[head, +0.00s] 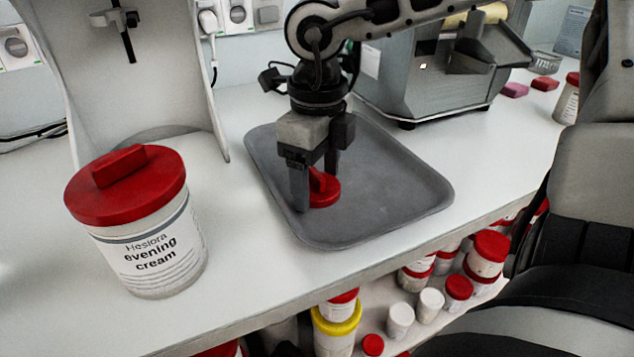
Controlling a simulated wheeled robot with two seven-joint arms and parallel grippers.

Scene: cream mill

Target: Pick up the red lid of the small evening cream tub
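A round red lid with a raised bar grip (325,190) lies flat on the grey tray (400,205). No lettering shows on it. My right gripper (316,190) points straight down at the lid. Its near finger stands in front of the lid's left side, and the other finger is partly hidden behind the bar grip. Whether the fingers press on the lid cannot be seen. A large white tub labelled "Hesiora evening cream" (148,250) stands at the left with its own red lid (125,187) on. My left gripper is out of view.
A grey machine (430,75) stands behind the tray. Pink and red blocks (545,84) and a red-lidded jar (568,100) are at the back right. A pale curved stand (140,75) is behind the large tub. Several tubs (487,254) sit on a shelf below the counter's edge.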

